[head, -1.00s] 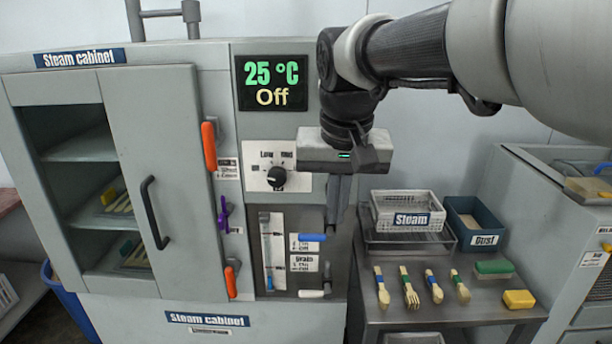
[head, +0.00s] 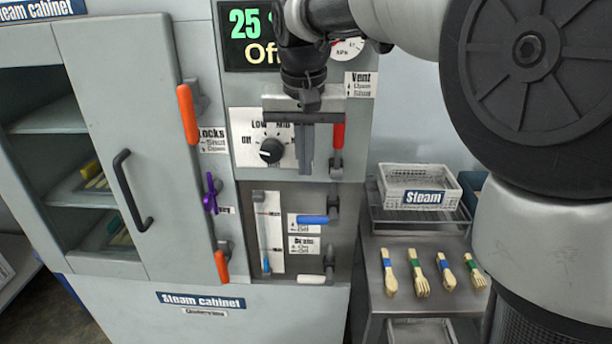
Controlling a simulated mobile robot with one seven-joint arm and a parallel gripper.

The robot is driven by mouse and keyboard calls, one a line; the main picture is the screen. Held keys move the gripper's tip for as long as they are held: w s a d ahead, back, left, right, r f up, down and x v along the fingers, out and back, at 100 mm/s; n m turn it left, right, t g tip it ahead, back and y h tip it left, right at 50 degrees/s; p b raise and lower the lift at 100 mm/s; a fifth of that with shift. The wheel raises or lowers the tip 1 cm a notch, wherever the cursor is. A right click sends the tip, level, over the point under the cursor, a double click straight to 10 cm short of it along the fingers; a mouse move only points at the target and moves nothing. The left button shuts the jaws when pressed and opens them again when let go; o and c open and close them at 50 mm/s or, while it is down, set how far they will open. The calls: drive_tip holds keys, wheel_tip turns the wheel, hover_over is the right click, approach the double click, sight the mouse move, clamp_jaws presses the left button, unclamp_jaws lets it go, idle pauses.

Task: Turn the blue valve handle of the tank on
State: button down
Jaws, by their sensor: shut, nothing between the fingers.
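The blue valve handle (head: 313,219) sits on the lower right part of the steam cabinet's front panel. It lies level, pointing left from its pivot, beside a small label. A gauge strip (head: 267,232) with a blue column stands left of it. My gripper (head: 307,172) hangs above the blue handle, in front of the panel, with its fingers shut and pointing down. Nothing is between the fingers. The fingers are apart from the blue handle in the picture; the depth between them and the panel is hard to tell.
A red vent handle (head: 338,136) is just right of my gripper, and a black dial (head: 271,151) is left. A white drain handle (head: 312,279) is below. Orange lock handles (head: 187,114) and a purple handle (head: 211,193) are on the left. A metal cart (head: 385,315) holds utensils and a Steam basket (head: 420,188).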

sight(306, 217)
drive_tip(key=w+f, duration=0.1)
drive_tip(key=f, duration=0.3)
drive_tip(key=f+b, duration=0.1)
drive_tip(key=f, duration=0.4)
drive_tip(key=w+f, duration=0.1)
drive_tip(key=f, duration=0.3)
drive_tip(key=shift+w+f, duration=0.15)
drive_tip(key=shift+w, duration=0.2)
